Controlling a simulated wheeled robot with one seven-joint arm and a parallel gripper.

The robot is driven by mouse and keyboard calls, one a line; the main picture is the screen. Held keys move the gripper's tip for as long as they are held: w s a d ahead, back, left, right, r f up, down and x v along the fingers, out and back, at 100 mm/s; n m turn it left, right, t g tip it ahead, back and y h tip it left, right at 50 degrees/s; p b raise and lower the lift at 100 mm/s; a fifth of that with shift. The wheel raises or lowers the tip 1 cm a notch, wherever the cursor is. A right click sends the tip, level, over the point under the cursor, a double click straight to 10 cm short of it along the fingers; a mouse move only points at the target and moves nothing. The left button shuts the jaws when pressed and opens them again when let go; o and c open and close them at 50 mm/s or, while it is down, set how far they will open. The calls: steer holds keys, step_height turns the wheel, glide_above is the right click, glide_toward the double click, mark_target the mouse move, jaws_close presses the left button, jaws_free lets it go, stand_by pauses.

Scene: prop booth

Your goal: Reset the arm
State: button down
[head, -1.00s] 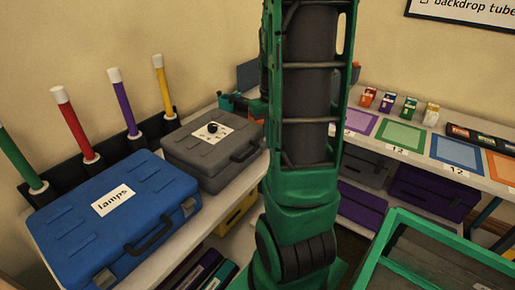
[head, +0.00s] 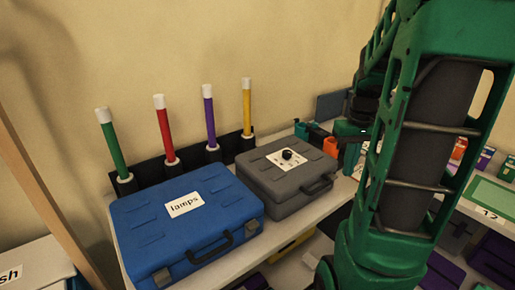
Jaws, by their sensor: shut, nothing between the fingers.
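My green arm stands large at the right of the head view and hides part of the shelf behind it. My gripper (head: 350,155) shows small beyond the arm's left edge, over the far end of the left shelf. It looks shut and holds nothing. It is partly hidden by the arm and is right of the grey case, apart from it.
A blue lamps case (head: 186,228) and a grey case (head: 286,176) lie on the left shelf. Green (head: 111,145), red (head: 165,130), purple (head: 209,118) and yellow (head: 247,108) tubes stand behind them. An orange item (head: 331,146) is near my gripper.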

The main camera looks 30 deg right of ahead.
steer(key=s+a, duration=0.4)
steer(key=a, duration=0.4)
steer(key=s+a+r+m, duration=0.1)
steer(key=s+a, duration=0.4)
steer(key=a, duration=0.4)
steer(key=shift+s, duration=0.3)
